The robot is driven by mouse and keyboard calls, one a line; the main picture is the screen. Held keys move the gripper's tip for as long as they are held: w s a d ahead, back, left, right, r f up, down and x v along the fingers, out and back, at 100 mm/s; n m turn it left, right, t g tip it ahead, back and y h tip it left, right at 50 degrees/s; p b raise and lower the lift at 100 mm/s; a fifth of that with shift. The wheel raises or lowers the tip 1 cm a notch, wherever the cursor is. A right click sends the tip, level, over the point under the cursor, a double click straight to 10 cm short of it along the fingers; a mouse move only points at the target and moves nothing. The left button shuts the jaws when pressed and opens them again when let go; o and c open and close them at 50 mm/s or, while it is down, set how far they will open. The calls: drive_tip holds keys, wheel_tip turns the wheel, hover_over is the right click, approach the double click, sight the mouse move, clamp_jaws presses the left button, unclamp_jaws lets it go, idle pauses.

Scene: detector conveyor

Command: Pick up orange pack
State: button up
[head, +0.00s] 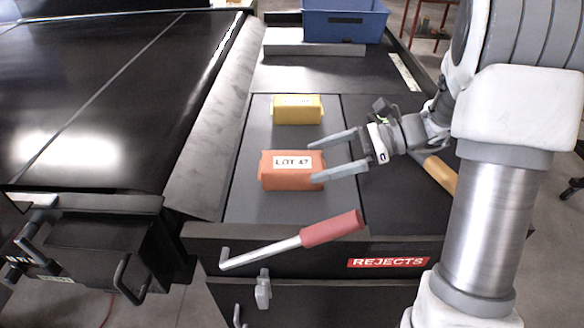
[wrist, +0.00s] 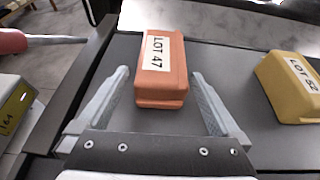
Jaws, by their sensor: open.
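The orange pack (head: 292,180), labelled LOT 47, lies on the dark panel of the rejects bench. In the wrist view the orange pack (wrist: 162,80) sits ahead of and partly between my two spread fingers. My gripper (head: 318,158) is open and empty, reaching in from the right, with its fingertips by the pack's right end. In the wrist view my gripper (wrist: 158,75) has a finger on each side of the pack, with gaps showing on both sides. I cannot tell how high the fingers are above the panel.
A yellow pack (head: 297,109) lies behind the orange one, and the wrist view shows its LOT 52 label (wrist: 302,75). A red-handled lever (head: 330,228) stands at the bench front. A blue bin (head: 345,22) is at the back. A black conveyor (head: 100,90) runs along the left.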

sight(292, 168)
drive_tip(key=shift+p+x, duration=0.4)
drive_tip(key=shift+x, duration=3.05)
drive_tip(key=shift+w+d, duration=0.1)
drive_tip(key=shift+w, duration=0.05)
clamp_jaws()
